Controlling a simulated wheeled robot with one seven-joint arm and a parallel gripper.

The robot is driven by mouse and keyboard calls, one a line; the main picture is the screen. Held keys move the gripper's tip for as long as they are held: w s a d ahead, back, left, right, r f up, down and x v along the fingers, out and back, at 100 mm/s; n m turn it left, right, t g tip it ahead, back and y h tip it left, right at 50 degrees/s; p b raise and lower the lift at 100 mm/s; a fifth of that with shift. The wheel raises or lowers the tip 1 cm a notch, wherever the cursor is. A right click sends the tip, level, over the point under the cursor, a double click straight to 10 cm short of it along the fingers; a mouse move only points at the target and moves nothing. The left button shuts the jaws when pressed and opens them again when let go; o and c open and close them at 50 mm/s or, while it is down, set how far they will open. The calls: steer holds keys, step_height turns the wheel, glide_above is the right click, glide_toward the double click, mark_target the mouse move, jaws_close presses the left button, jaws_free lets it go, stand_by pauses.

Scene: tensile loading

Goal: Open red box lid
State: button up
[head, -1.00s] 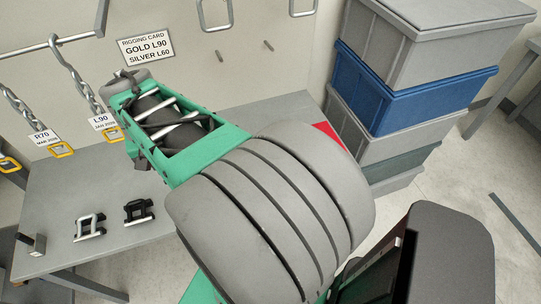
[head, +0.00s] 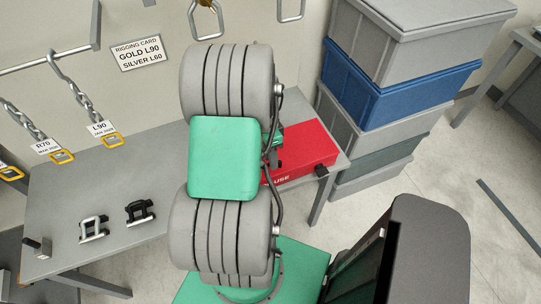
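The red box (head: 312,148) sits on the right end of the grey table in the head view. My arm covers its left part. Its visible top is flat and looks closed, and white lettering ending in "USE" shows on its front edge. A small dark fitting (head: 322,171) is at its front right corner. My gripper is not visible; my arm's large grey and green links stand in front of the box's left side. A small green and dark part of my arm shows at the box's left edge, but no fingers can be made out.
Two small clamp-like pieces, one silver (head: 93,229) and one black (head: 139,212), lie on the table (head: 150,165). Tagged chains (head: 80,85) hang at left near a rigging card (head: 138,53). Stacked crates (head: 385,90) stand right of the table. A dark cabinet-like block (head: 425,250) is at lower right.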

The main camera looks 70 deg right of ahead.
steer(key=shift+f, duration=0.1)
steer(key=shift+c, duration=0.2)
jaws_close()
stand_by(1.2)
